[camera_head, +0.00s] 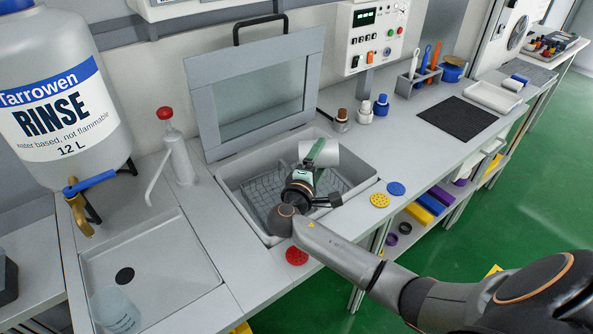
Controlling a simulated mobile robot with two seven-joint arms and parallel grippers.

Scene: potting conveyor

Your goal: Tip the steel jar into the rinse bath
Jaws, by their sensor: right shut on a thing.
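The steel jar (330,154) is a short light-grey cylinder. It lies on its side, held over the rinse bath (358,193), a grey basin with a wire basket (262,195) in it. My right gripper (315,154) is shut on the jar, with a green finger across its side. The wrist hides part of the bath. I cannot tell whether anything is coming out of the jar. My left gripper is not in view.
A framed glass lid (255,95) stands raised behind the bath. A red-capped pump bottle (177,150) and a large rinse container (60,90) are at left. Small bottles (365,112) stand behind right. Coloured discs (380,200) lie by the bath's right edge.

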